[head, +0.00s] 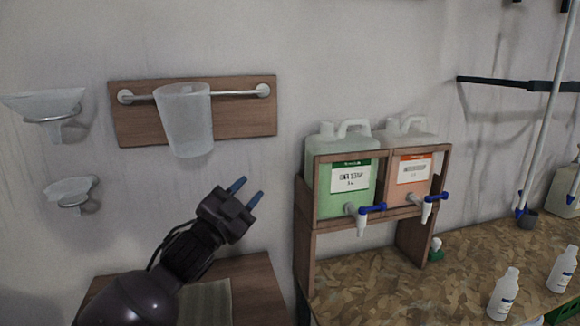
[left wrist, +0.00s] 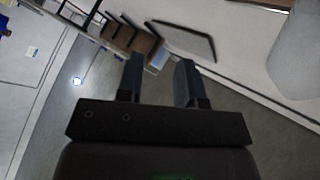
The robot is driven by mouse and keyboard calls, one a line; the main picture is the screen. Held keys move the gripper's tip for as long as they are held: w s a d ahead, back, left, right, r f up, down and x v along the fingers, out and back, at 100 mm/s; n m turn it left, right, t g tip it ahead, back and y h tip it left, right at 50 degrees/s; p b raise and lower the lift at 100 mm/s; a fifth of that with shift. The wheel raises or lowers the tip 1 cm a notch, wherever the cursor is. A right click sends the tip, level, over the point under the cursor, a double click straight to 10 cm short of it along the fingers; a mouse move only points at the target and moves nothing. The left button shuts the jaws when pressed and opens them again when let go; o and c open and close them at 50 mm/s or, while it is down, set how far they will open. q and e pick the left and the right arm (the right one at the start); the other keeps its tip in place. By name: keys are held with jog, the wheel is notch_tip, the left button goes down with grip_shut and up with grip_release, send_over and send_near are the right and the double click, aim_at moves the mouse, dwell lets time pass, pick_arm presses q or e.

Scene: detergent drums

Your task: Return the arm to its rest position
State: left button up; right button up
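My left gripper (head: 246,192) is raised in front of the wall in the head view, below and right of a hanging frosted cup. Its two blue-tipped fingers are apart with nothing between them. In the left wrist view the open fingers (left wrist: 160,80) show with only floor and distant furniture beyond them. My right gripper is in neither view.
A frosted cup (head: 186,120) hangs on a rail on a wooden board (head: 240,120). Glass dishes (head: 45,104) are mounted at left. A wooden rack (head: 305,235) holds green (head: 333,190) and pink (head: 405,185) drums with taps. White bottles (head: 503,295) stand at right.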

pick_arm(q)
jog(key=s+a+f+n+g+y, duration=0.1)
jog(key=s+a+f+n+y, duration=0.25)
jog(key=f, duration=0.55)
jog(key=s+a+f+n+y, duration=0.2)
jog(key=s+a+f+n, duration=0.25)
jog(key=f, duration=0.45)
jog(key=s+a+f+n+g+y, duration=0.1)
jog(key=s+a+f+n+y, duration=0.3)
jog(key=f, duration=0.5)
jog(key=s+a+f+n+g+y, duration=0.1)
jog(key=s+a+f+g, duration=0.1)
jog(key=s+f, duration=0.5)
jog(key=s+a+f+n+g+y, duration=0.1)
jog(key=s+a+f+g, duration=0.1)
jog(key=s+a+f, duration=0.3)
jog(key=s+f, duration=0.3)
jog(key=s, duration=0.4)
jog(key=shift+s+f+g, duration=0.3)
jog(key=shift+s, duration=0.1)
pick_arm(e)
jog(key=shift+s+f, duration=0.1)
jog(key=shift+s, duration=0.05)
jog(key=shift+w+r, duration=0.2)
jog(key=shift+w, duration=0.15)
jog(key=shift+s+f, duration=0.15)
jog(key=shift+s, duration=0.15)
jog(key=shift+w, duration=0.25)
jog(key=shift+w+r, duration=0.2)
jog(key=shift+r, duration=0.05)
